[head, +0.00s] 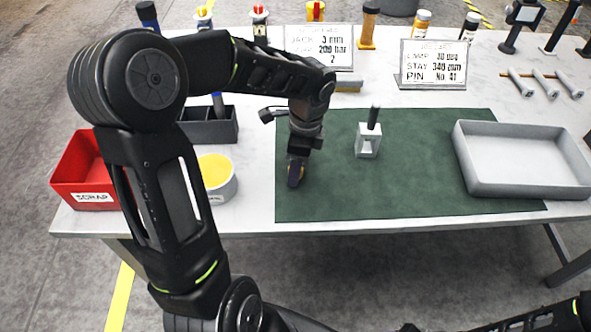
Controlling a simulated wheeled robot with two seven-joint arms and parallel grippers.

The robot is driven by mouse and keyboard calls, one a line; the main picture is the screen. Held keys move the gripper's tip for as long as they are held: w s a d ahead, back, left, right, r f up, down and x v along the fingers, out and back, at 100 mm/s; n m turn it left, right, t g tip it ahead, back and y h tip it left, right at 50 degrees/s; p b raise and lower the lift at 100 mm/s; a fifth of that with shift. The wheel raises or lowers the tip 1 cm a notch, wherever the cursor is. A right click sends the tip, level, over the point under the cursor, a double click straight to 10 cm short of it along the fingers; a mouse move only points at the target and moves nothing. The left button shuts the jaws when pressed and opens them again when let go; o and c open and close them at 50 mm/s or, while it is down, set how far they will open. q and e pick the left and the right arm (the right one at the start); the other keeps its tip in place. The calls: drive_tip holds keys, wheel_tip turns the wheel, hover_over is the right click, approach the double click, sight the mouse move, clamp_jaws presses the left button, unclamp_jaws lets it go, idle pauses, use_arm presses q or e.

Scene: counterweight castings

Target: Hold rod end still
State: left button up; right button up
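A light grey block (368,148) stands on the green mat (430,185), with a dark rod (374,117) upright out of its top. I cannot tell for sure whether this is the rod end the task names. My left gripper (296,175) points down over the left part of the mat, left of the block and apart from it. A small dark blue and orange patch shows at its fingertips. I cannot tell whether that is a held thing or part of the fingers. My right gripper is out of view; only part of that arm shows at the bottom right.
A grey tray (520,188) sits at the mat's right end. A red scrap bin (78,172), a yellow-topped round tub (222,188) and a dark bin (205,130) stand left. Two sign cards (318,45) (432,62), bottles and several bolts (545,83) line the back. The mat between block and tray is clear.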

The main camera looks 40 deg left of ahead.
use_arm(q)
drive_tip(key=shift+c, duration=0.6)
clamp_jaws()
wheel_tip(320, 180, up, 10)
idle(0.6)
idle(0.5)
